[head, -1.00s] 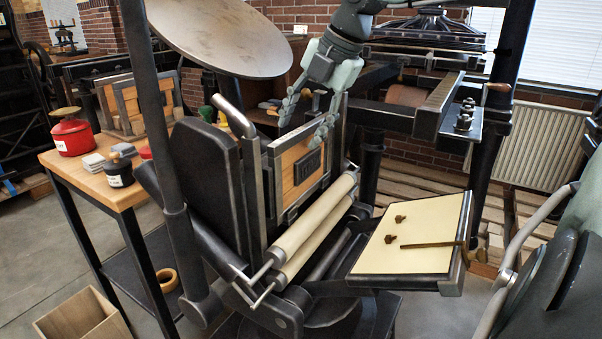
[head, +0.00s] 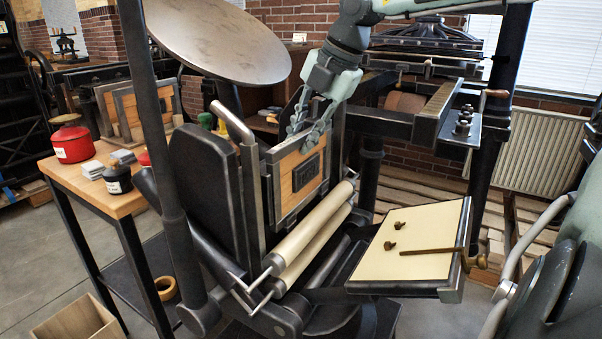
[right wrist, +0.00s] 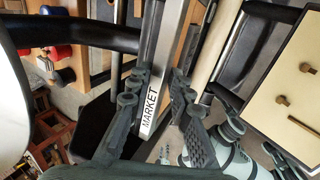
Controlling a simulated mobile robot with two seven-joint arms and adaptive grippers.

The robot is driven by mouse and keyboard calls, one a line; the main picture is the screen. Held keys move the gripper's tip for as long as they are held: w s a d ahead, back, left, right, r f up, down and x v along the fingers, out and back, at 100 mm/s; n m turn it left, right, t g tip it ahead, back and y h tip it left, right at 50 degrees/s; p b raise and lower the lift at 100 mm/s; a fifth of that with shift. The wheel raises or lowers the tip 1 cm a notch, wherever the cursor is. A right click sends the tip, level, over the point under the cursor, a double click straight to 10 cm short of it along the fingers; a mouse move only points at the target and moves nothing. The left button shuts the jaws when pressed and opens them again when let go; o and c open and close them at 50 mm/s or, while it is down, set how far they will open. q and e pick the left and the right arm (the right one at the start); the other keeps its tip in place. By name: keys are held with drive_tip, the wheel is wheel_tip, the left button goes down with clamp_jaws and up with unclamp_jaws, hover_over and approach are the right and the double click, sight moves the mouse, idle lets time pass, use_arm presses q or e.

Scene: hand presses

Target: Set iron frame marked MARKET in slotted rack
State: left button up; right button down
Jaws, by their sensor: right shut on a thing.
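The iron frame (head: 278,205) stands upright in the press, with a wooden inside and a dark plate at its middle. In the right wrist view its top bar (right wrist: 170,45) carries the white label MARKET. My right gripper (head: 303,138) reaches down from above and is shut on the frame's top edge. In the right wrist view its fingers (right wrist: 157,94) lie on either side of the bar. Similar frames (head: 128,112) stand upright on the wooden table at the left; I cannot make out slots there. My left gripper is not in view.
The press has a round disc (head: 220,38), a side handle (head: 232,121) and pale rollers (head: 313,232) close to the frame. A slanted board (head: 425,228) juts out at the right. A red can (head: 72,143) and a black jar (head: 118,178) stand on the wooden table (head: 104,200).

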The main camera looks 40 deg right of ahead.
sight(306, 163)
drive_tip(key=shift+w+r, duration=0.45)
drive_tip(key=shift+r, duration=0.3)
drive_tip(key=shift+r+p, duration=0.6)
drive_tip(key=shift+r, duration=0.35)
drive_tip(key=shift+s, duration=0.1)
drive_tip(key=shift+s+d+b, duration=0.15)
drive_tip(key=shift+s+b, duration=0.15)
drive_tip(key=shift+s, duration=0.4)
drive_tip(key=s+d+r, duration=0.2)
drive_tip(key=s+r, duration=0.3)
drive_tip(key=s, duration=0.3)
drive_tip(key=shift+s+d+r, duration=0.15)
drive_tip(key=shift+d, duration=0.1)
